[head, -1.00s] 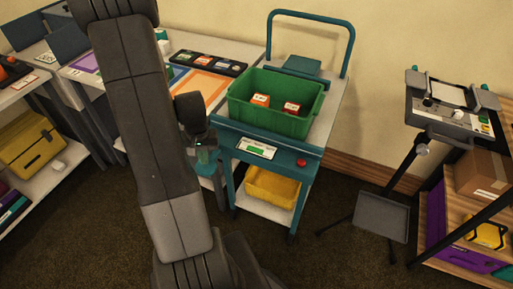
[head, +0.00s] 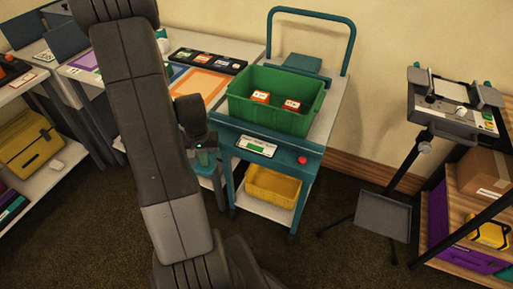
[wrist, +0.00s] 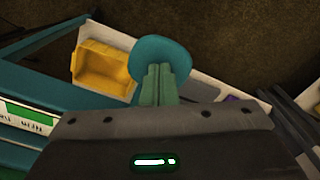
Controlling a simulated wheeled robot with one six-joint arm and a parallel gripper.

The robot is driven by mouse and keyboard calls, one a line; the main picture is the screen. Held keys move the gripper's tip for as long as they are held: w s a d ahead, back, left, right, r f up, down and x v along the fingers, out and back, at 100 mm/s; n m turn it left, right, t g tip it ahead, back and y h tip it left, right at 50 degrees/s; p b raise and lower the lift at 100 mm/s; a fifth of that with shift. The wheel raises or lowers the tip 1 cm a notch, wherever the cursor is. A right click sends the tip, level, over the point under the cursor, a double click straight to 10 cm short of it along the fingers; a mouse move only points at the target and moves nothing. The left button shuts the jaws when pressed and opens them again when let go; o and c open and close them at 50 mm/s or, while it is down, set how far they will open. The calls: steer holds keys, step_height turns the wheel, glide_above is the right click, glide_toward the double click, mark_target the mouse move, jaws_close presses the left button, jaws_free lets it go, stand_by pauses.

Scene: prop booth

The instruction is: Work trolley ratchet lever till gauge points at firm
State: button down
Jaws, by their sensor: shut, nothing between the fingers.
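The trolley (head: 232,180) has teal posts and rails and stands in the middle of the head view. Its gauge panel (head: 256,146) is a white-edged strip with a green patch on the front rail; it also shows at the left of the wrist view (wrist: 28,118). I cannot read where it points. A rounded teal paddle, likely the ratchet lever's end (wrist: 160,55), lies just past my fingertips in the wrist view. My gripper (wrist: 160,70) is shut and empty, its tips overlapping the paddle's lower edge; I cannot tell whether they touch. My arm hides much of this spot in the head view.
A green tub (head: 275,115) with two small boxes sits on the trolley top, with a red knob (head: 302,159) at the front rail. A yellow bin (head: 272,186) is on the lower shelf. A tripod stand (head: 455,115) stands right. Open floor lies in front.

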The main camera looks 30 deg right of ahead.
steer(key=shift+f+b, duration=1.4)
steer(key=shift+f, duration=0.5)
step_height(320, 180, up, 10)
steer(key=p, duration=0.7)
steer(key=shift+f, duration=0.25)
steer(key=shift+f+b, duration=1.85)
steer(key=shift+b, duration=1.55)
steer(key=shift+f, duration=0.15)
steer(key=shift+f+b, duration=2.3)
steer(key=shift+f, duration=0.45)
step_height(320, 180, up, 10)
steer(key=p, duration=0.7)
steer(key=shift+f, duration=0.25)
